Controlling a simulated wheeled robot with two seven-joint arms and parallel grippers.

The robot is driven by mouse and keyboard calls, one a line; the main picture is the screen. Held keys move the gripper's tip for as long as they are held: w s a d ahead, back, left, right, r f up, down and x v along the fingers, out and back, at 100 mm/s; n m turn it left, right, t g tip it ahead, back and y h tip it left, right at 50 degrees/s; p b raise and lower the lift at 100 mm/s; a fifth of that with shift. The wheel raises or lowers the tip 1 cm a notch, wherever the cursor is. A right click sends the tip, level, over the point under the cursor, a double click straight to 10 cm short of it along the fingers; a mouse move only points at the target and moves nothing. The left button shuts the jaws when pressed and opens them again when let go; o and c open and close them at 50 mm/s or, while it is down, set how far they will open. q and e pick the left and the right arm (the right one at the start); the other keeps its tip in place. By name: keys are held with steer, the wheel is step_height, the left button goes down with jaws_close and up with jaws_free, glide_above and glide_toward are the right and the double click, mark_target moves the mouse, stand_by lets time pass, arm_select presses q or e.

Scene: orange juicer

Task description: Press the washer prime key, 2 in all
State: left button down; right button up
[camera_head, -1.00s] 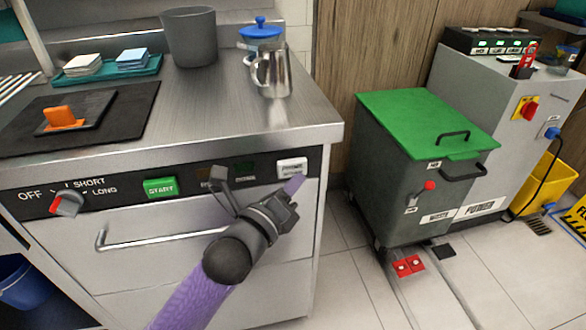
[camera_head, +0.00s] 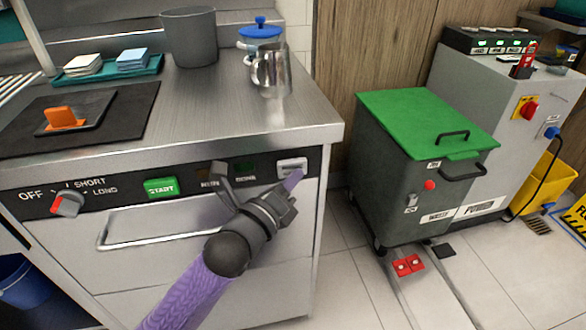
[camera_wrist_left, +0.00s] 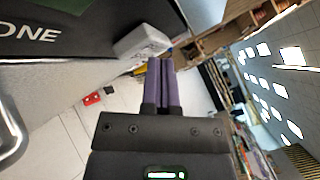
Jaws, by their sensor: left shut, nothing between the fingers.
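The washer prime key is a white key (camera_head: 292,167) at the right end of the black control strip on the steel washer front. In the left wrist view the white key (camera_wrist_left: 141,42) stands out from the panel, just ahead of the fingers. My left gripper (camera_head: 294,180) is shut and empty, its purple fingertips at the lower edge of the key. In the left wrist view the tips of my left gripper (camera_wrist_left: 160,62) overlap the key's lower right corner; I cannot tell whether they touch it. My right gripper does not show.
The strip also carries a green START key (camera_head: 160,187) and a grey-red knob (camera_head: 67,203). A bar handle (camera_head: 150,235) sticks out below. A steel jug (camera_head: 271,70) stands on the counter. A green-lidded waste bin (camera_head: 425,125) stands to the right, past a floor gap.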

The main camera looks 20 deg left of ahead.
arm_select(q)
steer(key=shift+w+a, duration=0.25)
steer(key=shift+w, duration=0.1)
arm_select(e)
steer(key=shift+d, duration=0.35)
arm_select(q)
steer(key=shift+s+d, duration=0.1)
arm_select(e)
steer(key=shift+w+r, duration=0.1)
arm_select(q)
steer(key=shift+s+d+r+p, duration=0.1)
steer(key=shift+s+d+p, duration=0.15)
steer(key=shift+s+p, duration=0.15)
steer(key=shift+s+d, duration=0.15)
steer(key=shift+s, duration=0.15)
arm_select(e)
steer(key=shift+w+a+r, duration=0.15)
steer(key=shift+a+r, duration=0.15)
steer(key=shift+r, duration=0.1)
